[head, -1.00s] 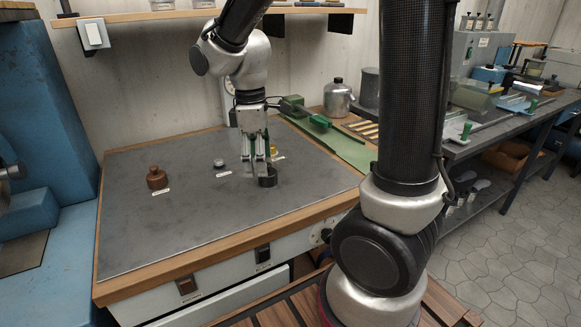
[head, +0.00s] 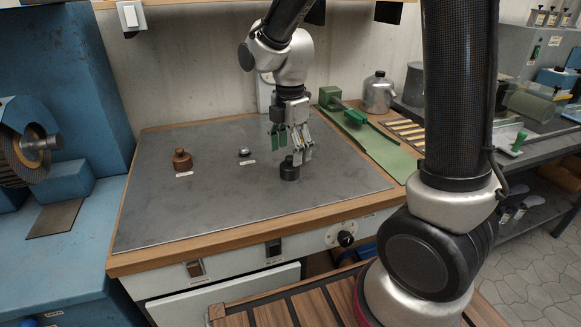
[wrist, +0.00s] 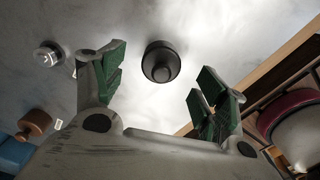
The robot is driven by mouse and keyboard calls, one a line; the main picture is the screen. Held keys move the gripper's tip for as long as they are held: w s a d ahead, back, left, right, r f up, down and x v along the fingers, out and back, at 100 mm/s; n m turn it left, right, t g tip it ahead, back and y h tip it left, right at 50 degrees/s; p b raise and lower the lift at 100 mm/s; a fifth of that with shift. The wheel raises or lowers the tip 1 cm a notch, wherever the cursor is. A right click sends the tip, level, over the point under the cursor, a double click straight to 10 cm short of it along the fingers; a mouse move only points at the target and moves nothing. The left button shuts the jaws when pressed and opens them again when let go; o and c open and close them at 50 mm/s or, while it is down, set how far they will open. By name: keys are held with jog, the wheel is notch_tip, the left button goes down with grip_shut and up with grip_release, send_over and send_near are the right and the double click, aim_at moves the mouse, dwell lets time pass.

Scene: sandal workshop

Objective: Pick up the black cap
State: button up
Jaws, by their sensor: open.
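The black cap (head: 290,170), a dark cylinder with a narrower knob on top, stands upright on the grey bench top (head: 225,215), right of its middle. My gripper (head: 291,147) is above it with the fingers spread and nothing between them. In the wrist view the cap (wrist: 160,63) shows between and beyond the green-padded fingertips of my gripper (wrist: 158,80), apart from both.
A brown cap (head: 181,160) and a small silver cap (head: 244,152) stand left of the black cap, with labels in front. A green mat (head: 380,158) lies at the right. The bench's front left is clear.

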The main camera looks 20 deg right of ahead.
aim_at(289, 157)
notch_tip(289, 157, down, 5)
jog(key=shift+s+a+f, duration=0.15)
jog(key=c, duration=1)
